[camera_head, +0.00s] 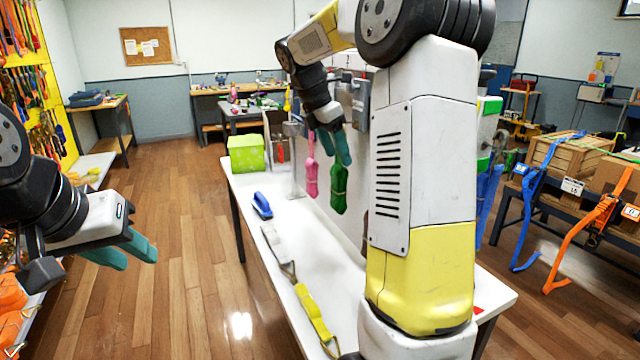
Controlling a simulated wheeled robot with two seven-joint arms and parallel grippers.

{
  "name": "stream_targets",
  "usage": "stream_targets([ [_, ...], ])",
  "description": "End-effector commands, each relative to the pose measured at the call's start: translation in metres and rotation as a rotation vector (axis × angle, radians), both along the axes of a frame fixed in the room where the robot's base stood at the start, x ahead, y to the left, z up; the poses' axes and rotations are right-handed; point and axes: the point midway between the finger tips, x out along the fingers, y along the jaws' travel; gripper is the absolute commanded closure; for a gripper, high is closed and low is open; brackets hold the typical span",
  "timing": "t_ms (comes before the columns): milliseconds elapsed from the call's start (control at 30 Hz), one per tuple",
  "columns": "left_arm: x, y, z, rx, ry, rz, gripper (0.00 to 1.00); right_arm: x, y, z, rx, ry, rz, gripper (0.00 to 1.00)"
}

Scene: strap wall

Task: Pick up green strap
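The green strap (340,190) is a folded bundle hanging upright above the white table, to the right of the pink strap (311,178). My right gripper (335,148) reaches down from above, with its teal fingers at the top end of the green strap. The fingers cover that end and look close together, so I cannot tell whether they grip it or are just in front of it. My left gripper (122,252) is at the far left, away from the table, with its teal fingers apart and nothing between them.
My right arm hides much of the table's right side. Strapped crates (570,158) stand at right.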

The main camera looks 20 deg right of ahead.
Motion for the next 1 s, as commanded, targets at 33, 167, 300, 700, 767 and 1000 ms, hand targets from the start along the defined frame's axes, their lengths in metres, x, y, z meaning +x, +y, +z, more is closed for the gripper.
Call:
stream_targets([
  [33, 0.000, 0.000, 0.000, 0.000, 0.000, 0.000, 0.68, 0.000, 0.000, 0.000, 0.000, 0.000, 0.000, 0.51],
  [167, 0.000, 0.000, 0.000, 0.000, 0.000, 0.000, 0.68, 0.000, 0.000, 0.000, 0.000, 0.000, 0.000, 0.76],
  [300, 0.000, 0.000, 0.000, 0.000, 0.000, 0.000, 0.68, 0.000, 0.000, 0.000, 0.000, 0.000, 0.000, 1.00],
  [700, 0.000, 0.000, 0.000, 0.000, 0.000, 0.000, 0.68, 0.000, 0.000, 0.001, 0.000, -0.001, 0.000, 1.00],
  [767, 0.000, 0.000, 0.000, 0.000, 0.000, 0.000, 0.68, 0.000, 0.000, 0.003, 0.000, -0.002, 0.000, 1.00],
  [1000, 0.000, 0.000, 0.000, 0.000, 0.000, 0.000, 0.68, -0.002, 0.013, 0.016, 0.001, -0.001, 0.005, 1.00],
])
